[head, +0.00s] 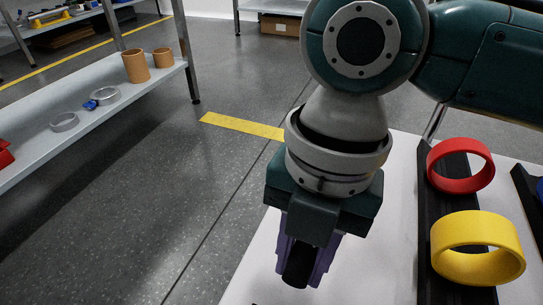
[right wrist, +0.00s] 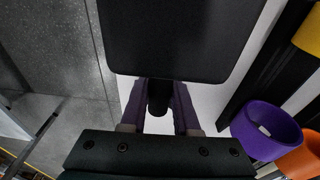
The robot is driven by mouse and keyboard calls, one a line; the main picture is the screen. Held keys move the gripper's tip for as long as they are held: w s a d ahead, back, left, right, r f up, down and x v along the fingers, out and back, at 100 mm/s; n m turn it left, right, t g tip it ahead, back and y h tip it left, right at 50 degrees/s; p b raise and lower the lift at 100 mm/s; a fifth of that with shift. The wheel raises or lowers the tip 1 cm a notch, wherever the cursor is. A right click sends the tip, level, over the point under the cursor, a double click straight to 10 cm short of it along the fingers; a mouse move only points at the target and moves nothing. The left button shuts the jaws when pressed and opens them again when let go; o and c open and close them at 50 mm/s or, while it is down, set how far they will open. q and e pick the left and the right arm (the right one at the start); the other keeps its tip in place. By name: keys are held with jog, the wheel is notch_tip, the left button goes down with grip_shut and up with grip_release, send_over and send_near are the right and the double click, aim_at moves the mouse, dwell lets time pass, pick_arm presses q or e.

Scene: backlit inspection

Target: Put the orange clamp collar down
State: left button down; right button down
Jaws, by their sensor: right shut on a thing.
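My right gripper (head: 299,268) has purple fingers and points down over the white tabletop. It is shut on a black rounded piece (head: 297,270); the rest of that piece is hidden. In the right wrist view the fingers (right wrist: 158,108) stand on both sides of the same black piece (right wrist: 157,97). No orange collar shows between them. An orange ring (right wrist: 303,160) lies at the lower right of the right wrist view, beside a purple ring (right wrist: 266,131), apart from the gripper and cut by the frame edge. My left gripper is not in view.
A red ring (head: 461,184) and a yellow ring (head: 478,268) rest on a black rail (head: 432,215) right of the gripper. The white tabletop (head: 385,270) between is clear. A shelf (head: 90,112) at the left holds metal rings and brown cups.

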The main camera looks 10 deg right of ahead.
jog(key=c, duration=0.7)
grip_release()
jog(key=shift+o, duration=0.2)
jog(key=r+p, duration=0.2)
jog(key=r, duration=0.2)
jog(key=d+r+p, duration=0.1)
jog(key=r+p, duration=0.1)
jog(key=r, duration=0.2)
jog(key=w+r+p, duration=0.1)
jog(key=r+p, duration=0.2)
jog(key=r, duration=0.1)
jog(key=shift+w+d, duration=0.1)
jog(key=shift+d, duration=0.05)
jog(key=a+m, duration=0.1)
jog(key=s+a+f+m+y, duration=0.1)
jog(key=s+a+m, duration=0.1)
jog(key=shift+s+a+f+t+y, duration=0.25)
jog(key=shift+t+y, duration=0.05)
jog(key=s+d+f+m+t+h, duration=0.1)
jog(key=s+d+m, duration=0.3)
jog(key=m, duration=0.8)
jog(key=s+d+f+m+t+h, duration=0.1)
jog(key=s+d+m+t, duration=0.2)
jog(key=d+m, duration=0.6)
jog(key=s+m, duration=0.1)
jog(key=m, duration=0.2)
jog(key=shift+s+d+f+h, duration=0.3)
jog(key=shift+s+f+h, duration=0.1)
